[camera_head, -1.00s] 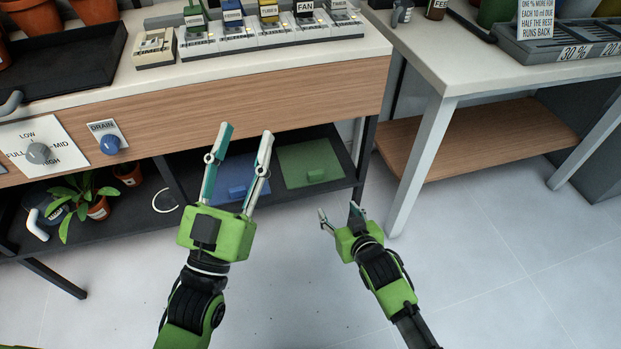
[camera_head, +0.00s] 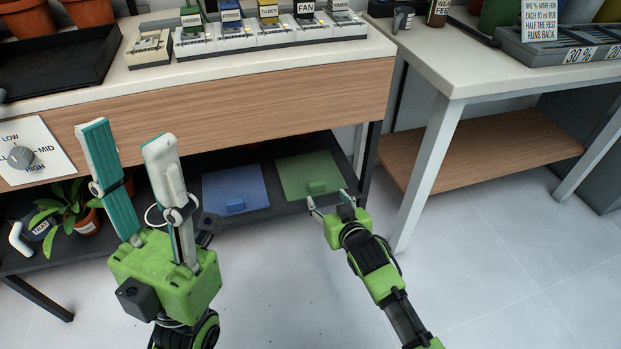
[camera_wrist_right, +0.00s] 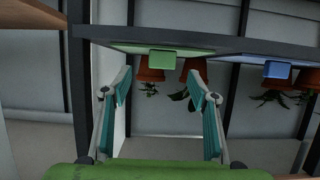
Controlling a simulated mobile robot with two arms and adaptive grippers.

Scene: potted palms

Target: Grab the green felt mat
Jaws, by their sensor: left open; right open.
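The green felt mat (camera_head: 298,170) lies flat on the dark lower shelf under the bench, with a small green block-like tab (camera_head: 317,187) at its front edge. My right gripper (camera_head: 328,199) is open and empty just in front of the tab, fingers toward it. In the right wrist view the tab (camera_wrist_right: 165,60) and the mat's thin edge (camera_wrist_right: 150,47) show beyond and between the open fingertips (camera_wrist_right: 160,74), apart from them. My left gripper (camera_head: 127,136) is open and empty, raised in front of the bench at left.
A blue mat (camera_head: 235,182) with its own tab lies left of the green one. A potted plant (camera_head: 65,210) stands at the shelf's left. A table leg (camera_head: 430,165) stands to the right of my right arm. The floor (camera_head: 490,260) in front is clear.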

